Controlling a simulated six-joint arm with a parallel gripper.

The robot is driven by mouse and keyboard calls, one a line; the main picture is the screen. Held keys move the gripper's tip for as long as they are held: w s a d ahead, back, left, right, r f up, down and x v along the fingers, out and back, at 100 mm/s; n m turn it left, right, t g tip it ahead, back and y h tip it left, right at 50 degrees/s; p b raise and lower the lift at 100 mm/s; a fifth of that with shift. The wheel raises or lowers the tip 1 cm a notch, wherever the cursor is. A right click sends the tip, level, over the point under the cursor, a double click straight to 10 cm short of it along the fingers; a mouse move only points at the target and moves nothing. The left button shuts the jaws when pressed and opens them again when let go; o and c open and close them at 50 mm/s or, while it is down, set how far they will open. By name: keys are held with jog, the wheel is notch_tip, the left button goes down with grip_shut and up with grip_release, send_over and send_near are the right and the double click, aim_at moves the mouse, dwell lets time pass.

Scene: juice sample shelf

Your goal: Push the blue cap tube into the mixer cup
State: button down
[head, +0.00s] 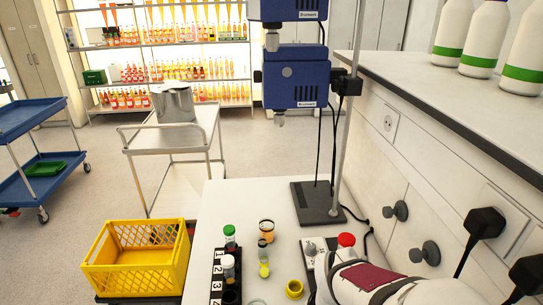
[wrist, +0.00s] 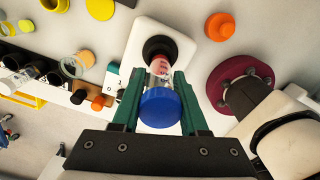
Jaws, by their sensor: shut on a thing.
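The blue cap tube (wrist: 160,107) is clear, with reddish contents toward its far end. My gripper (wrist: 156,82) has green fingers, shut on the tube from both sides, with the blue cap toward the camera. The mixer cup (wrist: 160,46) is a black round cup on a white mixer body (wrist: 187,52). The tube's far end meets the cup in the wrist view; I cannot tell how deep it sits.
A numbered black rack (head: 217,270) with tubes stands left of the mixer. Loose cups, including a yellow one (head: 295,289), lie between them. A stand (head: 318,204) with blue units rises behind. An orange cap (wrist: 220,27) lies right of the mixer. A yellow crate (head: 135,280) is at left.

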jog(key=shift+f, duration=2.05)
dwell(0.5)
jog(key=shift+c, duration=1.8)
grip_release()
notch_tip(320, 180, up, 16)
jog(key=shift+f, duration=0.25)
jog(key=shift+s+a+r+m, duration=0.1)
jog(key=shift+s+m, duration=0.2)
jog(key=shift+m, duration=0.3)
jog(key=s+a+f+m, duration=0.1)
jog(key=s+f+m, duration=0.1)
jog(key=m, duration=0.6)
jog(key=s+a+f+m+y, duration=0.1)
jog(key=s+m, duration=0.4)
jog(key=m, duration=0.4)
jog(key=s+a+f+m, duration=0.2)
jog(key=s+m, duration=0.1)
jog(key=m, duration=0.6)
jog(key=shift+s+f+y, duration=0.3)
jog(key=shift+f+y, duration=0.05)
jog(key=shift+y, duration=0.05)
